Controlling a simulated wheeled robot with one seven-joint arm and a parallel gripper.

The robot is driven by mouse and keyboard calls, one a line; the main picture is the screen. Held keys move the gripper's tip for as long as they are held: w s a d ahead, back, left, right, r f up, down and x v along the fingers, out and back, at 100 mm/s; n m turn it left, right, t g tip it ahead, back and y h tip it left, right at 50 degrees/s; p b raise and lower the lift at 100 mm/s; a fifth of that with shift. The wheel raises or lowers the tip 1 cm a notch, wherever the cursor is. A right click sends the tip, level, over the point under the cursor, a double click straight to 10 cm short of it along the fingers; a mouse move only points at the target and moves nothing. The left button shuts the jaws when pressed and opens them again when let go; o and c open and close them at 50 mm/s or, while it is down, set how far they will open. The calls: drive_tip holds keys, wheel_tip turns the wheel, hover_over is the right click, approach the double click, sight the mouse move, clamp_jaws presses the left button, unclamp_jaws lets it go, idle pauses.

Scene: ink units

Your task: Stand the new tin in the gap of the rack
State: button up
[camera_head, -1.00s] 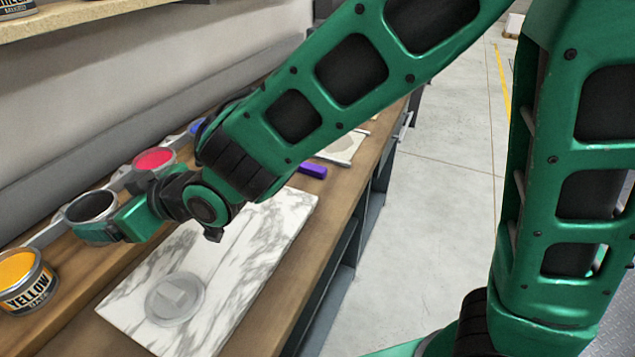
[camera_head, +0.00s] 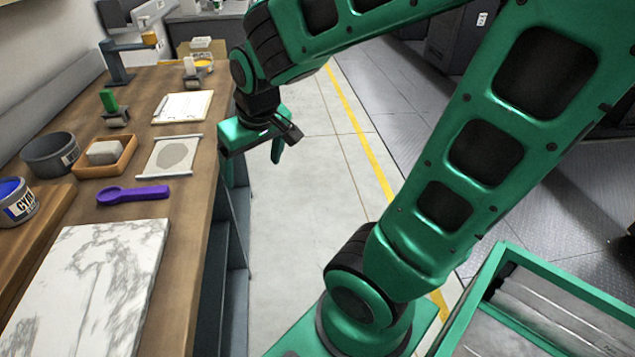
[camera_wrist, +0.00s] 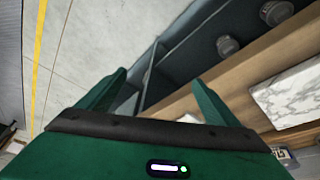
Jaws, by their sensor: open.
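A tin with a yellow top (camera_head: 203,66) stands far back on the bench; its label is too small to read. A tin of blue ink labelled CYAN (camera_head: 20,208) is at the left edge, on a wooden base (camera_head: 50,217) that seems to be the rack's end. The rest of the rack and its gap are out of the head view. My gripper (camera_head: 254,162) is open and empty, off the bench's front edge above the floor. Its two spread fingers (camera_wrist: 160,78) show in the wrist view with nothing between them.
A dark grey tub (camera_head: 52,156), a wooden tray with a grey block (camera_head: 105,153), a purple scoop (camera_head: 132,194), a printed sheet (camera_head: 170,157) and a marble slab (camera_head: 90,285) occupy the bench. The wrist view shows the shelves (camera_wrist: 180,70) below. The floor beside is clear.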

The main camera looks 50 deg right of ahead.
drive_tip(key=s+d+m+g, duration=0.2)
drive_tip(key=s+d, duration=0.2)
drive_tip(key=s, duration=0.4)
drive_tip(key=s+d+m+g, duration=0.2)
drive_tip(key=s+d+m, duration=0.1)
drive_tip(key=s, duration=0.6)
drive_tip(key=shift+s+d+m+y, duration=0.3)
drive_tip(key=shift+d+y, duration=0.1)
drive_tip(key=shift+d, duration=0.15)
